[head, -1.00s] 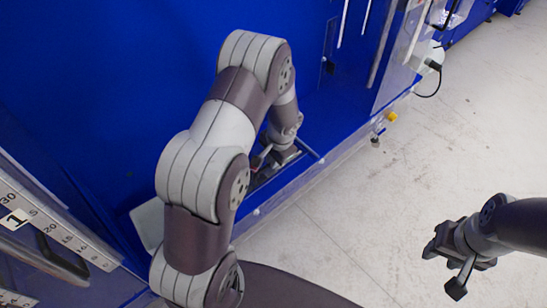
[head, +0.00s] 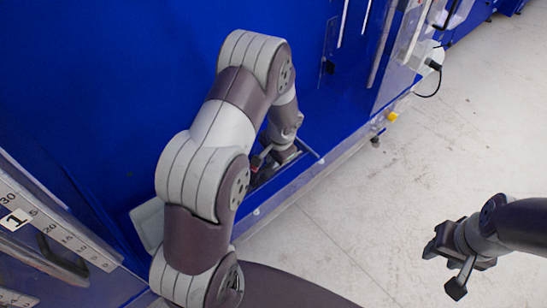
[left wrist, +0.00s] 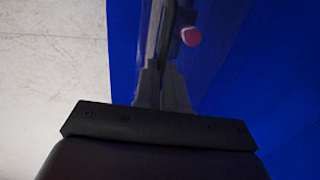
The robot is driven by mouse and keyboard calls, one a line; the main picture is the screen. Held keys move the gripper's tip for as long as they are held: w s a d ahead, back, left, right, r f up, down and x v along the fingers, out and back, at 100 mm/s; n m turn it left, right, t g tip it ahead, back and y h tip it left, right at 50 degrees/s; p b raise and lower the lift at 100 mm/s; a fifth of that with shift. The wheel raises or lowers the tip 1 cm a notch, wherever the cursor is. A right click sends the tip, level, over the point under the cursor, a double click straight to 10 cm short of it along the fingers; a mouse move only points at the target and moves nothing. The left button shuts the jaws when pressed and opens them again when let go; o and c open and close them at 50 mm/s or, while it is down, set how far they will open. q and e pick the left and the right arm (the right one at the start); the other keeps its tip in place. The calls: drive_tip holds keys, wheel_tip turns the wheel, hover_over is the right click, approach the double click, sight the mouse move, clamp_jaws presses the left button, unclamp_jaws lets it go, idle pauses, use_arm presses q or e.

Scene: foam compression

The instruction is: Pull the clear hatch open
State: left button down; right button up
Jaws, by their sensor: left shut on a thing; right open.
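My left gripper (head: 272,165) reaches down to the blue machine's lower opening, partly hidden by my arm in the head view. In the left wrist view its fingers (left wrist: 165,85) are closed together at a clear pane (left wrist: 222,62), which I take to be the hatch. The fingers seem shut on its edge or handle; the exact contact is too dark to tell. A round red knob (left wrist: 191,36) shows just beyond the fingers. My right gripper (head: 443,268) is open and empty above the pale floor, well apart from the machine.
The blue machine wall (head: 110,80) fills the left and back. A clear panel with a number scale (head: 65,235) stands at the lower left. A yellow part (head: 391,117) and a black cable (head: 437,82) are at the machine's right. The concrete floor (head: 370,200) is clear.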

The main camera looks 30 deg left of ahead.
use_arm(q)
drive_tip(key=shift+s+d, duration=0.1)
drive_tip(key=shift+d, duration=0.2)
drive_tip(key=s+d+b, duration=0.3)
drive_tip(key=s+d, duration=0.1)
drive_tip(key=d, duration=0.7)
drive_tip(key=shift+s+d+b, duration=0.25)
drive_tip(key=shift+s+b, duration=0.15)
drive_tip(key=shift+r, duration=0.1)
drive_tip(key=c, duration=1.2)
unclamp_jaws()
drive_tip(key=shift+s, duration=0.1)
wheel_tip(320, 180, up, 12)
drive_tip(key=d, duration=0.2)
drive_tip(key=shift+s+d+r+p, duration=0.15)
drive_tip(key=shift+s+r+p, duration=0.15)
drive_tip(key=shift+s, duration=0.15)
drive_tip(key=shift+f, duration=0.1)
